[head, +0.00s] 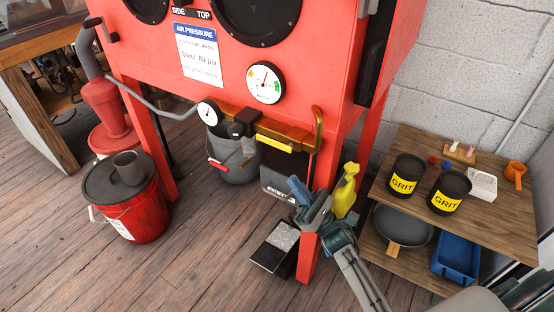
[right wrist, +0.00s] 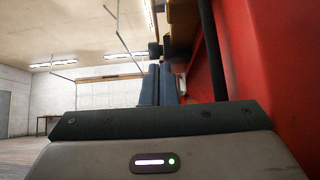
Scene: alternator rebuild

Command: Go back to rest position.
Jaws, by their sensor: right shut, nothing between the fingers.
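My right gripper (head: 300,190) is in front of the right front leg of the red blasting cabinet (head: 150,40). My right arm comes in from the lower right. In the right wrist view its two dark blue fingers (right wrist: 158,84) lie side by side, shut with nothing between them. The red cabinet (right wrist: 262,60) fills the right side of that view, close beside the fingers. My left gripper is not in view.
A yellow spray bottle (head: 345,190) stands just right of the gripper. A wooden shelf unit (head: 480,228) holds two grit cans (head: 407,177), a pan (head: 402,226) and a blue tray (head: 456,258). A red bucket (head: 130,205) stands left. The front floor is clear.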

